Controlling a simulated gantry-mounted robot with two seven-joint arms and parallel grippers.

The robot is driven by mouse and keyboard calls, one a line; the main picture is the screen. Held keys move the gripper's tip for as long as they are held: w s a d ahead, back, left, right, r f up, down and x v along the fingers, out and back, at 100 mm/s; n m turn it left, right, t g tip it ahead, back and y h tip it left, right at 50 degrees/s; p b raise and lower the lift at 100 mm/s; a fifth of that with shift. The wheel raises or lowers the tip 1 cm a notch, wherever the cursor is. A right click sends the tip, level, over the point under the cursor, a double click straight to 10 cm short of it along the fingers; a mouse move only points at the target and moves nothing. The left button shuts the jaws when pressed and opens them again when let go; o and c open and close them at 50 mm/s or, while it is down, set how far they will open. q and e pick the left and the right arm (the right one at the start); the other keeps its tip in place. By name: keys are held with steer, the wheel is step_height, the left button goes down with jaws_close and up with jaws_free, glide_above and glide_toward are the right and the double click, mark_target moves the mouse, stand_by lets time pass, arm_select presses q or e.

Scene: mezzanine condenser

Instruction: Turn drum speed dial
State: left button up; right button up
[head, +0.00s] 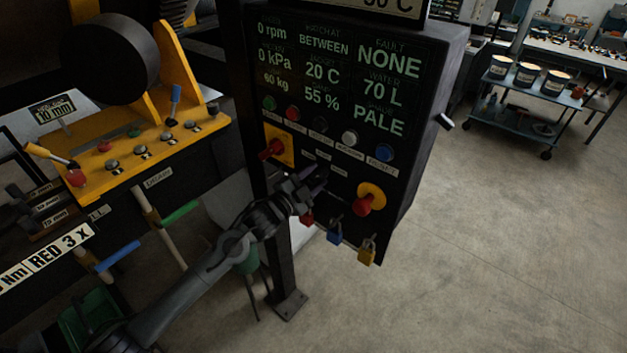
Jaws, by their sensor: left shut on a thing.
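The black control panel (405,180) stands on a post in the middle of the head view. My left gripper (312,183) is at the lower middle of its face, shut on a small dark knob that I take for the drum speed dial. The gripper's fingers cover most of the dial, so its pointer and setting cannot be read. The display (325,65) at the panel's top reads 0 rpm, 0 kPa, 60 kg, 20 C, 55 %, fault NONE and 70 L. My right gripper is not in view.
A red rotary switch (271,149) on a yellow plate is left of the gripper. A red mushroom knob (368,198) is close on its right. Coloured buttons (349,138) run above; padlocks (367,250) hang below. A yellow machine (150,150) stands left.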

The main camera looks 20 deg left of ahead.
arm_select(q)
steer(key=shift+m, duration=1)
steer(key=o, duration=1.1)
steer(key=shift+c, duration=0.2)
steer(key=shift+b, duration=0.3)
steer(key=b+v, duration=0.1)
steer(key=v, duration=1)
